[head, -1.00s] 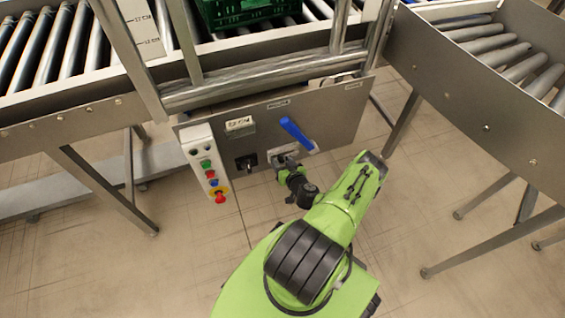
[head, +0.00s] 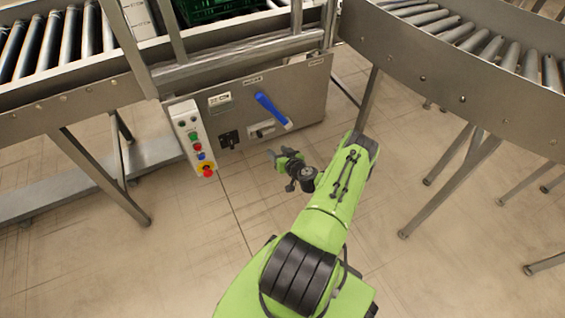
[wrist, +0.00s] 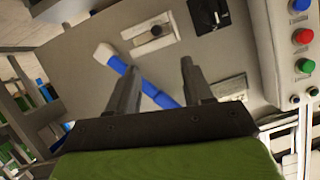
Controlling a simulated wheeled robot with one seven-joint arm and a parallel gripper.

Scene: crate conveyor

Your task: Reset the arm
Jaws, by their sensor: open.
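My gripper (head: 271,157) is open and empty in the head view, at the end of my green arm, in front of and apart from the grey control panel (head: 300,97). In the wrist view its two dark fingers (wrist: 158,85) stand apart with nothing between their tips; the panel and its blue lever (wrist: 150,88) lie beyond them. The blue lever also shows in the head view (head: 272,110), slanting down to the right on the panel.
A button box (head: 190,138) with coloured buttons and a red stop knob stands at the panel's left. Roller conveyors (head: 470,70) on metal legs stand to the right and left. A green crate (head: 205,8) sits at the top. The tiled floor around my arm is clear.

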